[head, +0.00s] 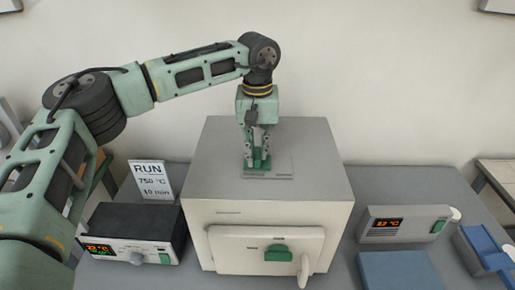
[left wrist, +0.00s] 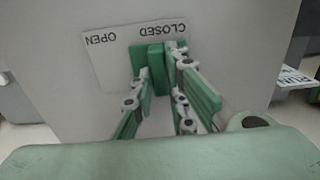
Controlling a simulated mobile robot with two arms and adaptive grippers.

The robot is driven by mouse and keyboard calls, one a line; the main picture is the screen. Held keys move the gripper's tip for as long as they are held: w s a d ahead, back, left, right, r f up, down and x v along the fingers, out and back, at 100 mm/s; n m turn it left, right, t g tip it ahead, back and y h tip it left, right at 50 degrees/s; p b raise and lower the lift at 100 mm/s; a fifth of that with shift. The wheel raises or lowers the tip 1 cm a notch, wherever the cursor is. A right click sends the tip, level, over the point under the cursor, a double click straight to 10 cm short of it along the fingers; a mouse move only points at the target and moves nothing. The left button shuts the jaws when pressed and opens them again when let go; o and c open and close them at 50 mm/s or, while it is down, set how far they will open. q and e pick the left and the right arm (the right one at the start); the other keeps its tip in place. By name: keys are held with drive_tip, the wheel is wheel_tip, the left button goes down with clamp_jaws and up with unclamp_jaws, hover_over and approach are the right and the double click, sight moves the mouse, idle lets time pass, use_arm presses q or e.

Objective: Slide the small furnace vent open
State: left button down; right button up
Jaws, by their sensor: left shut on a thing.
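The small furnace (head: 330,185) is a pale box with a grey top, standing on the bench. Its vent plate (head: 284,172) lies on the top and bears a green vent slider (head: 266,163). In the left wrist view the plate (left wrist: 103,62) shows upside-down OPEN and CLOSED labels. The slider (left wrist: 154,58) stands beside the CLOSED label. My left gripper (head: 257,156) points down from above and is shut on the slider; its fingers (left wrist: 158,80) partly hide it. My right gripper is not in view.
A sign reading RUN 750 °C 10 min (head: 152,181) stands behind a dark controller (head: 128,226) at left. Another controller (head: 405,224) and a blue block (head: 398,270) are at right. The furnace top around the plate is clear.

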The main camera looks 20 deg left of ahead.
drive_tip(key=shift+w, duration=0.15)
use_arm(q)
drive_tip(key=shift+d, duration=0.15)
drive_tip(key=d, duration=0.1)
drive_tip(key=w+d, duration=0.1)
drive_tip(key=d, duration=0.3)
drive_tip(key=shift+w+r, duration=0.1)
drive_tip(key=shift+w, duration=0.15)
drive_tip(key=shift+a, duration=0.1)
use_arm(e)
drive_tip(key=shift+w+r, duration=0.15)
use_arm(q)
drive_tip(key=c, duration=2.2)
unclamp_jaws()
drive_tip(key=o, duration=0.5)
drive_tip(key=shift+d, duration=0.25)
drive_tip(key=shift+a, duration=0.2)
